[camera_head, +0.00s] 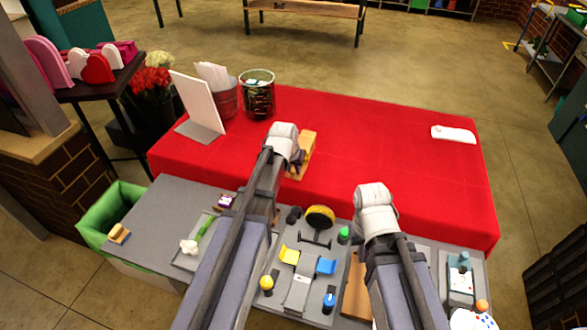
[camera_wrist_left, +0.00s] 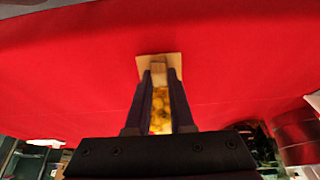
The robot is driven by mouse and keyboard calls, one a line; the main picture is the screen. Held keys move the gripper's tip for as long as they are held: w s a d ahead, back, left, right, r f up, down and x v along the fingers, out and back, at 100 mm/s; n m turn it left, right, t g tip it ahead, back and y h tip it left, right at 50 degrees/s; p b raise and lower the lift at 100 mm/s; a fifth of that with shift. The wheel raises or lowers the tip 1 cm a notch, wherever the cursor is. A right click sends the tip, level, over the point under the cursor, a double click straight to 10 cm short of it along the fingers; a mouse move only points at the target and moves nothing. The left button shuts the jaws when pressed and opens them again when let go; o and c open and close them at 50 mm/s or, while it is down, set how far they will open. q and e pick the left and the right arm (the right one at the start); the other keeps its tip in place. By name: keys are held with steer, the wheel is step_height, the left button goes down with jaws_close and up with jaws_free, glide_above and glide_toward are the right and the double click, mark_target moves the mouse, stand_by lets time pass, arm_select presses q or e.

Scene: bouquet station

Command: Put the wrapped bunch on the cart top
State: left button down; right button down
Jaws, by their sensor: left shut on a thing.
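The wrapped bunch (camera_head: 306,152) shows as a tan, flat-edged shape beside my left gripper (camera_head: 296,160), over the red-covered top (camera_head: 400,158). In the left wrist view, yellow blooms and a tan wrap (camera_wrist_left: 174,72) lie between the two dark fingers of my left gripper (camera_wrist_left: 159,80), which is shut on the bunch. The gripper hides part of it, and I cannot tell whether it touches the red cloth. My right gripper (camera_head: 374,200) is above the near edge of the red cloth; its fingers are hidden. I cannot tell for sure which surface is the cart top.
A white card stand (camera_head: 197,105), a metal bucket (camera_head: 226,98) and a dark patterned container (camera_head: 257,94) stand at the back left. A white roll (camera_head: 453,134) lies at the right. A grey bench (camera_head: 150,216) with several tools is nearer. The red middle right is clear.

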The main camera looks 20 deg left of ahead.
arm_select(q)
steer(key=shift+f, duration=0.2)
arm_select(e)
steer(key=shift+f, duration=0.2)
stand_by(0.5)
arm_select(q)
steer(key=shift+c, duration=1.5)
jaws_free()
arm_select(e)
steer(key=shift+r, duration=0.1)
arm_select(q)
step_height(320, 180, up, 7)
steer(key=p, duration=0.6)
steer(key=shift+p, duration=0.4)
arm_select(e)
step_height(320, 180, up, 7)
